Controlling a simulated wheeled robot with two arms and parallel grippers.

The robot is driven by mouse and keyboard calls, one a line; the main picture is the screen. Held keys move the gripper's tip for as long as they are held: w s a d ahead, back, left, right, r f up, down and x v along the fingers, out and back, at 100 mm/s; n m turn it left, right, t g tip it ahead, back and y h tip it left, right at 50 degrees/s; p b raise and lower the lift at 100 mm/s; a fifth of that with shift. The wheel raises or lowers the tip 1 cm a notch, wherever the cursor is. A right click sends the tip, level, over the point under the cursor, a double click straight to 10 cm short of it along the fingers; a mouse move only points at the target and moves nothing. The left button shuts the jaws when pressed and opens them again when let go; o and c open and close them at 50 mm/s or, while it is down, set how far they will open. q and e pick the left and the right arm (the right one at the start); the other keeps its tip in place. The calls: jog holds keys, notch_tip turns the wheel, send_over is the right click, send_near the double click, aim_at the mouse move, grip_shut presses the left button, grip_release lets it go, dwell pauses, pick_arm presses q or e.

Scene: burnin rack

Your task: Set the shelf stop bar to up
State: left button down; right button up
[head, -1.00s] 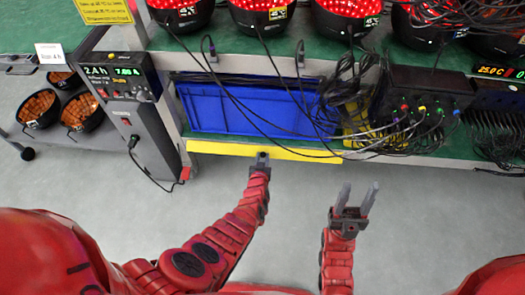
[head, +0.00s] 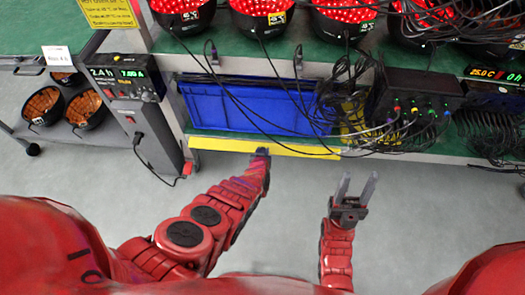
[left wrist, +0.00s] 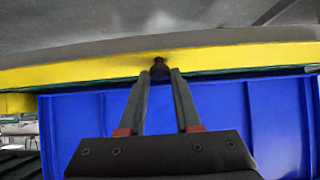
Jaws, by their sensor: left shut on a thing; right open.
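The yellow shelf stop bar (head: 224,145) runs along the front edge of the lower shelf, below the blue bin. In the left wrist view the bar (left wrist: 80,70) crosses the picture, with a small black knob (left wrist: 160,67) on it. My left gripper (head: 262,153) is at the bar's middle. In the left wrist view its fingertips (left wrist: 160,72) are shut on the black knob. My right gripper (head: 354,188) is open and empty over the floor, in front of the shelf and right of my left gripper.
The blue bin (head: 230,108) stands on the lower shelf behind the bar. Black cables hang in front of it, over the bar's right part. A control box (head: 125,82) stands left of the bar. The floor in front is clear.

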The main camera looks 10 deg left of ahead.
pick_arm(q)
jog(key=c, duration=0.6)
grip_release()
jog(key=shift+p+v, duration=6.75)
jog(key=shift+v, duration=1.9)
jog(key=shift+f, duration=0.2)
jog(key=shift+c, duration=0.2)
